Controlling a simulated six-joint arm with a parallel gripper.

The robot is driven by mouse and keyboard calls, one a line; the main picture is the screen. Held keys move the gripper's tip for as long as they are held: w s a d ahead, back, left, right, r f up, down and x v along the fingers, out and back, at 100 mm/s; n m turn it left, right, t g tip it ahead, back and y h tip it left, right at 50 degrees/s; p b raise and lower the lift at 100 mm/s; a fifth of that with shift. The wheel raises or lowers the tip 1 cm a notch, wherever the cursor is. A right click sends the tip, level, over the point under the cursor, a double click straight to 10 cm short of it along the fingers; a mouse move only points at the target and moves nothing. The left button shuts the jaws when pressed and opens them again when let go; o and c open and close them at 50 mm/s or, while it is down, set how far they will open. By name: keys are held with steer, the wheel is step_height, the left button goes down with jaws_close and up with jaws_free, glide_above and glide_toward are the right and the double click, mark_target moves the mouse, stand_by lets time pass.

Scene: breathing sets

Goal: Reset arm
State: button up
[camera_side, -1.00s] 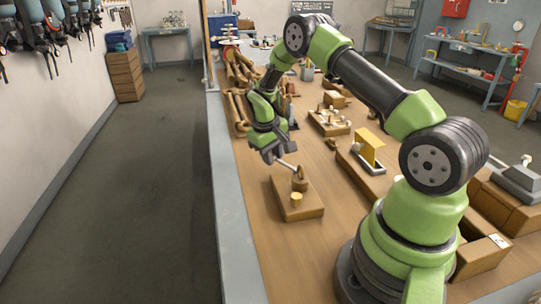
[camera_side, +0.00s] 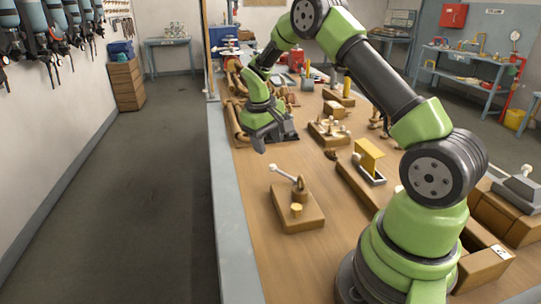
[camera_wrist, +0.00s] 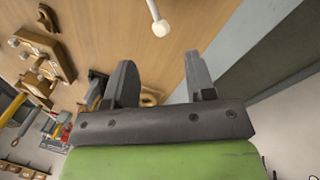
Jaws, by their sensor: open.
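My gripper (camera_side: 259,146) is open and empty, raised above the left part of the wooden bench (camera_side: 258,183). In the wrist view its two grey fingers (camera_wrist: 156,82) are spread apart with nothing between them. A wooden block with a post and a white-tipped lever (camera_side: 297,203) stands on the bench in front of the gripper, clear of it. The lever's white knob also shows in the wrist view (camera_wrist: 160,28), apart from the fingers.
A yellow bracket on a grey base (camera_side: 369,161) and a wooden block with pale pegs (camera_side: 328,131) stand on the bench to the right. Curved wooden pieces (camera_side: 236,119) lie behind my gripper. The bench's front left is clear.

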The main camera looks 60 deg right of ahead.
steer(key=shift+a+r, duration=0.2)
steer(key=shift+r, duration=0.8)
steer(key=s+a+r+t+y, duration=0.2)
steer(key=s+a+r+t, duration=0.35)
steer(key=a+r, duration=0.8)
steer(key=s+a+r+t+y, duration=0.1)
steer(key=s+a+r, duration=0.1)
steer(key=s, duration=0.5)
steer(key=s+a+r+t+y, duration=0.1)
steer(key=s+a+r, duration=0.1)
steer(key=s+a, duration=0.2)
steer(key=s, duration=0.3)
steer(key=shift+s+m, duration=0.3)
steer(key=shift+s, duration=0.05)
